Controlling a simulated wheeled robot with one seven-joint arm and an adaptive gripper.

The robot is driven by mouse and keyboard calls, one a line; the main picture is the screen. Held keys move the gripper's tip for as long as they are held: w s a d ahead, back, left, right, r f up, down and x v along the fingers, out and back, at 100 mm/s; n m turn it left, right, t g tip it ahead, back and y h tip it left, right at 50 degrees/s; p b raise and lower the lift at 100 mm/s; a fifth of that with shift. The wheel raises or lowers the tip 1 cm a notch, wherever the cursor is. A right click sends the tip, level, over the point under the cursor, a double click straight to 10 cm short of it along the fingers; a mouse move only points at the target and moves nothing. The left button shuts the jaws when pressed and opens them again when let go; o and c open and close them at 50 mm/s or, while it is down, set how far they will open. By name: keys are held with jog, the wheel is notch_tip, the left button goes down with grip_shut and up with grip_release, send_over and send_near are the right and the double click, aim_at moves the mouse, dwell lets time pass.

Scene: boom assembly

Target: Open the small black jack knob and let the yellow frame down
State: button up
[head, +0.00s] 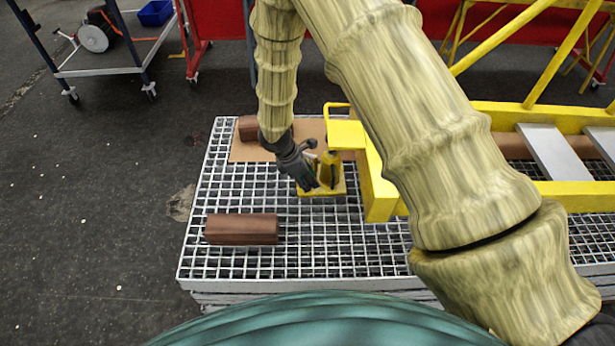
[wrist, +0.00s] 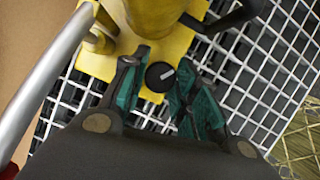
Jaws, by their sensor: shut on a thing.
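The small black jack knob (wrist: 160,77) sits low on the yellow jack and carries a pale mark on its face. My gripper (wrist: 159,84) has its two fingers on either side of the knob, closed on it. In the head view my gripper (head: 313,184) reaches down to the jack's left side and hides the knob. The yellow jack (head: 331,172) stands upright on its base plate, under the end of the yellow frame (head: 376,188). Whether the frame's end rests on the jack is hard to tell.
The jack stands on a metal grating (head: 215,195). A brown block (head: 242,229) lies at the front left and another (head: 248,127) lies behind my gripper. A cardboard sheet (head: 245,152) lies at the back. A silver bar (wrist: 45,85) crosses the wrist view's left side.

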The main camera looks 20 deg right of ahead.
jog(key=n+t, duration=0.2)
jog(key=n, duration=0.3)
jog(key=shift+b, duration=0.35)
jog(key=shift+n, duration=0.3)
jog(key=o, duration=1)
jog(key=shift+s, duration=0.1)
jog(key=shift+r, duration=0.1)
jog(key=v, duration=1.1)
jog(key=shift+s+d+r, duration=0.1)
jog(key=shift+r, duration=0.35)
